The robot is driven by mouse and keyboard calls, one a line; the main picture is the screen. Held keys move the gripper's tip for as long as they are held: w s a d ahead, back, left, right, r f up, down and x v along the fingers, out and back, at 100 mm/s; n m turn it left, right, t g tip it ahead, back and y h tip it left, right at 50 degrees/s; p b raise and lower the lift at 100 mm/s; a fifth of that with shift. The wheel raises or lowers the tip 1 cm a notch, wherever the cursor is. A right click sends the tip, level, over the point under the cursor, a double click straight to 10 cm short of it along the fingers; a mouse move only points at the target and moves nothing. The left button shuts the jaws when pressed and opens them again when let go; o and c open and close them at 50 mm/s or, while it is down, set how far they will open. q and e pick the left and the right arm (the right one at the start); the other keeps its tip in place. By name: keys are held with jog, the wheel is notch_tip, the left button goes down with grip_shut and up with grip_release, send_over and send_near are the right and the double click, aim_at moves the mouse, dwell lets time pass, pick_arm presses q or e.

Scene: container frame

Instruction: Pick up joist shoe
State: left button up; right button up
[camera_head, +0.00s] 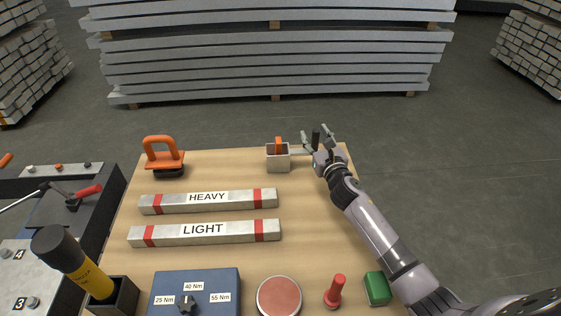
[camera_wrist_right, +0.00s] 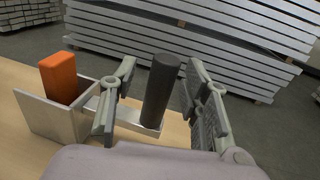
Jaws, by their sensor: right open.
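What looks like the joist shoe (camera_head: 278,163) is a light grey metal box-shaped bracket at the far right of the wooden table. An orange block (camera_head: 278,144) stands up in it. In the right wrist view the bracket (camera_wrist_right: 52,118) is at the left, and a flat metal strip (camera_wrist_right: 130,117) runs from it to an upright black cylindrical post (camera_wrist_right: 160,90). My right gripper (camera_head: 317,137) is open, with one finger on either side of the post. A gap shows between the post and each finger. My left gripper is not in view.
Two bars labelled HEAVY (camera_head: 180,203) and LIGHT (camera_head: 175,235) lie mid-table. An orange-handled tool (camera_head: 164,158) is at the far left. A blue torque box (camera_head: 215,283), red disc (camera_head: 279,297), red peg (camera_head: 336,292) and green block (camera_head: 377,288) line the near side.

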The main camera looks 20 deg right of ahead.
jog(key=shift+c, duration=0.3)
grip_shut()
dwell(0.7)
jog(key=shift+r, duration=0.15)
